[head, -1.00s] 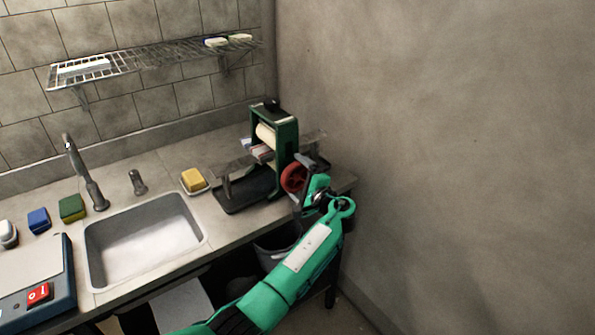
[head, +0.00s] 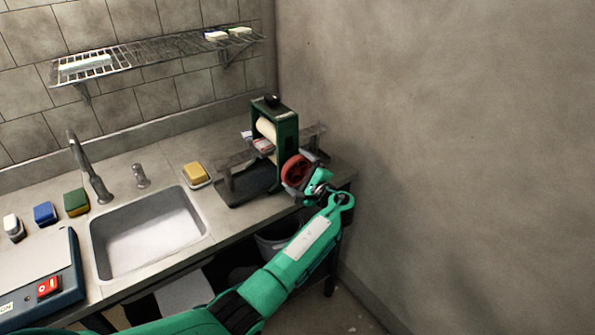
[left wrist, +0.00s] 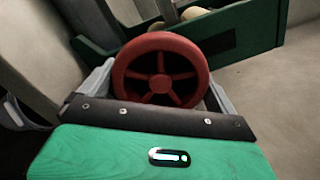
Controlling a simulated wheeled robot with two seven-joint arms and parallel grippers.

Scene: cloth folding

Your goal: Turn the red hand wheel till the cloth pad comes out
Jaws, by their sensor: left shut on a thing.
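The red hand wheel (head: 296,170) is on the right side of a green roller frame (head: 287,128) at the counter's right end. My left gripper (head: 309,177) is shut on the wheel; in the left wrist view a grey finger lies on each side of the spoked wheel (left wrist: 160,78). A pale cream roller (head: 266,129) sits in the frame. The cloth pad (head: 263,146), pinkish and pale, shows below this roller; the frame hides part of it. My right gripper is not in view.
A dark tray (head: 240,198) lies on the counter below the frame's left side. A yellow sponge on a dish (head: 197,174) and the sink (head: 150,238) are further left. A bucket (head: 275,243) stands below the counter. The wall is close on the right.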

